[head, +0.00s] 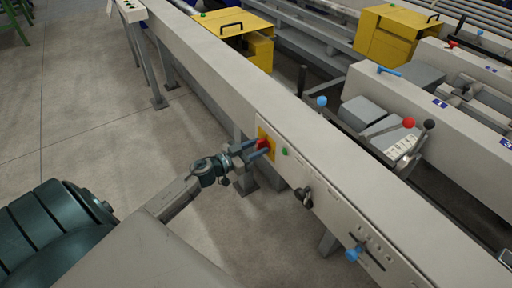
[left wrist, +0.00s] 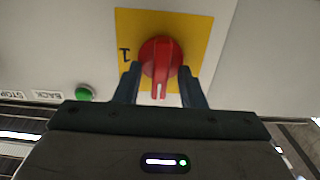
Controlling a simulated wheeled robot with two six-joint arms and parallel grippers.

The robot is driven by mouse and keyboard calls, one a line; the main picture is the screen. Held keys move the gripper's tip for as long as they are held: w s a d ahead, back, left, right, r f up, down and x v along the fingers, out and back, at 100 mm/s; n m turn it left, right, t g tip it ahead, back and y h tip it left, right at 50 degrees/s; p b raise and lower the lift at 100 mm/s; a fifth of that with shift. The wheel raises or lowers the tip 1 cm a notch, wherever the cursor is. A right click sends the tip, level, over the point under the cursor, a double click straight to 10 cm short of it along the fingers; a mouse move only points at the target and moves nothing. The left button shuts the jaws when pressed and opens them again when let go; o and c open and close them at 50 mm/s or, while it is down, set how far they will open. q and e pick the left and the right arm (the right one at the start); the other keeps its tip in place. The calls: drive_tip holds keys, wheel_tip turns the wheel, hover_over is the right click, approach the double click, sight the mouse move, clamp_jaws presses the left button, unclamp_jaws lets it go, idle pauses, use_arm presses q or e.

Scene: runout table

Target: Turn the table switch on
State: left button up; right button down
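The table switch is a red rotary knob (head: 264,143) on a yellow plate (head: 268,137), set in the side panel of the long grey table (head: 228,78). In the left wrist view the knob (left wrist: 160,60) has its ridge and white mark pointing to the bottom of the picture. A "1" shows on the plate (left wrist: 195,32) left of the knob. My left gripper (head: 259,149) is at the switch. Its two fingers (left wrist: 159,78) are apart, one on each side of the knob's ridge, with gaps to the ridge. My right gripper is not in view.
A green button (head: 285,152) sits close beside the switch; it also shows in the left wrist view (left wrist: 86,93). A black knob (head: 304,197) and a blue handle (head: 354,254) are further along the panel.

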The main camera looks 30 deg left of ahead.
use_arm(q)
clamp_jaws()
